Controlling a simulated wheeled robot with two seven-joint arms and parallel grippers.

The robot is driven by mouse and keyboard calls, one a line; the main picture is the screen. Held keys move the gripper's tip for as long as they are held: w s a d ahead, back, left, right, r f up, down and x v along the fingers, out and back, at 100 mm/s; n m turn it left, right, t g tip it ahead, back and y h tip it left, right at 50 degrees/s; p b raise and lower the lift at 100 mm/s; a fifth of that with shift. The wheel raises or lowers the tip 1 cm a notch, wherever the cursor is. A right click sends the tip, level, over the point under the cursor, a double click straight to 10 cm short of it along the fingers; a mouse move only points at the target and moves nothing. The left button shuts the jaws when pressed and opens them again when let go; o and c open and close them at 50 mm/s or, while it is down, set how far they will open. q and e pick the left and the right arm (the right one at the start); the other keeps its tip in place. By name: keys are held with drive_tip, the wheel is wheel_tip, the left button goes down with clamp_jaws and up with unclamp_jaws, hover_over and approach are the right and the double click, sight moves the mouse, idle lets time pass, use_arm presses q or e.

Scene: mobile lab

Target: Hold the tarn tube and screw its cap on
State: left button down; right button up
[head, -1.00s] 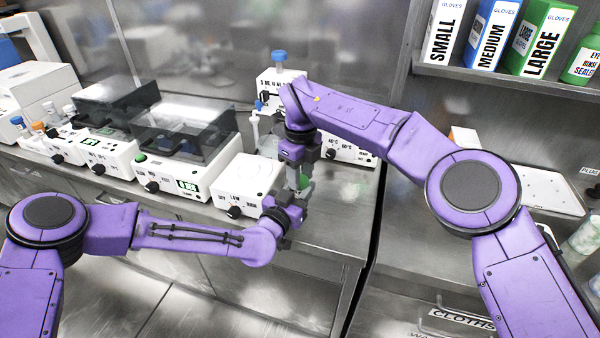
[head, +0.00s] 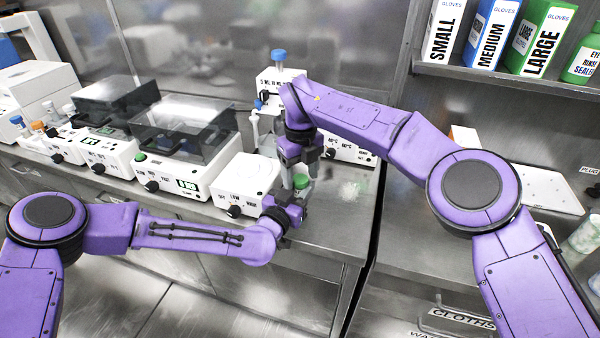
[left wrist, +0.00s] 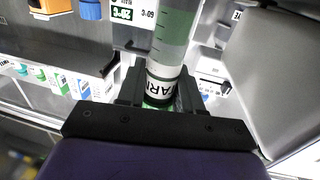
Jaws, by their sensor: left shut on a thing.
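My left gripper (head: 296,203) is shut on the tarn tube, low over the front edge of the bench. In the left wrist view the tarn tube (left wrist: 174,45) has clear walls, greyish-green contents and a partly readable dark-on-white label, between the fingers of the left gripper (left wrist: 160,97). A green cap (head: 301,181) shows at the top of the tube in the head view. My right gripper (head: 299,168) is just above the cap, with its fingers apart. The cap's exact seating on the tube is too small to tell.
A white knobbed device (head: 246,183) stands just left of the grippers. Dark-lidded machines (head: 185,130) line the bench to the left.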

drive_tip(key=shift+r, duration=2.3)
drive_tip(key=shift+c, duration=0.4)
drive_tip(key=shift+r, duration=0.15)
wheel_tip(320, 180, up, 3)
drive_tip(key=n, duration=0.3)
drive_tip(key=shift+r, duration=0.1)
wheel_tip(320, 180, down, 8)
drive_tip(key=shift+f, duration=0.1)
